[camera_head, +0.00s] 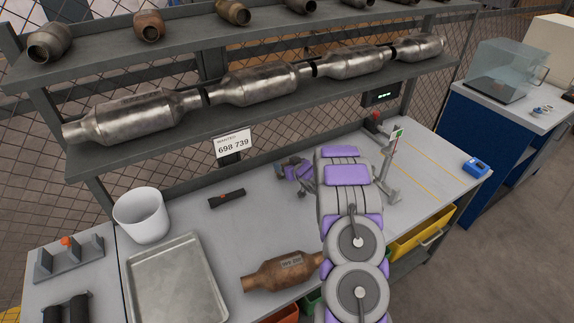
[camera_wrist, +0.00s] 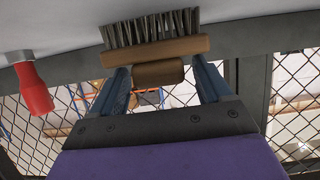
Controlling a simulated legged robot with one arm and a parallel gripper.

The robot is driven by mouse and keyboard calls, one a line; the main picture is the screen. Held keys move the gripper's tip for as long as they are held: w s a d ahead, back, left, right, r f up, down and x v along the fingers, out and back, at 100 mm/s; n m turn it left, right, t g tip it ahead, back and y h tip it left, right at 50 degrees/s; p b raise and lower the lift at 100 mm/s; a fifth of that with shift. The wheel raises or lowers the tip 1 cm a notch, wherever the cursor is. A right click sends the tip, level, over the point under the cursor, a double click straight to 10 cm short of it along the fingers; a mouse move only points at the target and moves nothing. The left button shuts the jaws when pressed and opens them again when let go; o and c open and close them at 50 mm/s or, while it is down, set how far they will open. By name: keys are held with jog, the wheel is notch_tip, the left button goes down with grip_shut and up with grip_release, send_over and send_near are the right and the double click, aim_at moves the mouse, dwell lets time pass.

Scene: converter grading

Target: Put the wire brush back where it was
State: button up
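The wire brush (camera_wrist: 155,46) shows in the wrist view, with a brown wooden body and grey metal bristles pointing toward the grey bench surface at the top of that picture. In the head view my gripper (camera_head: 290,170) is small, near the back of the bench, left of my purple and grey arm. I cannot make out the brush clearly there. Whether the bristles touch the bench cannot be told.
On the bench (camera_head: 235,228) are a white bucket (camera_head: 142,215), a metal tray (camera_head: 175,282), a flashlight (camera_head: 227,199) and a brownish converter (camera_head: 278,272). A red-handled clamp (camera_head: 376,119) stands at the back, its red handle also showing in the wrist view (camera_wrist: 34,90). Converters line the shelf (camera_head: 200,128) above.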

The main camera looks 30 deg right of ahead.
jog(key=shift+o, duration=0.3)
jog(key=shift+s, duration=0.1)
jog(key=d+p+v, duration=0.1)
jog(key=p+v, duration=0.1)
jog(key=v, duration=1)
jog(key=s+a+r+g+h, duration=0.3)
jog(key=s+a+r+g, duration=0.5)
jog(key=s+a+r, duration=0.45)
jog(key=s+a+r+g+y, duration=0.2)
jog(key=s+a+r+g, duration=0.1)
jog(key=s+a, duration=0.8)
jog(key=s+a+r+g+y, duration=0.1)
jog(key=s+a+r+g, duration=0.3)
jog(key=s+a, duration=0.7)
jog(key=s+r, duration=0.1)
jog(key=s, duration=0.7)
jog(key=shift+s+a+n+y, duration=0.2)
jog(key=shift+s+n+y, duration=0.1)
jog(key=shift+y, duration=0.1)
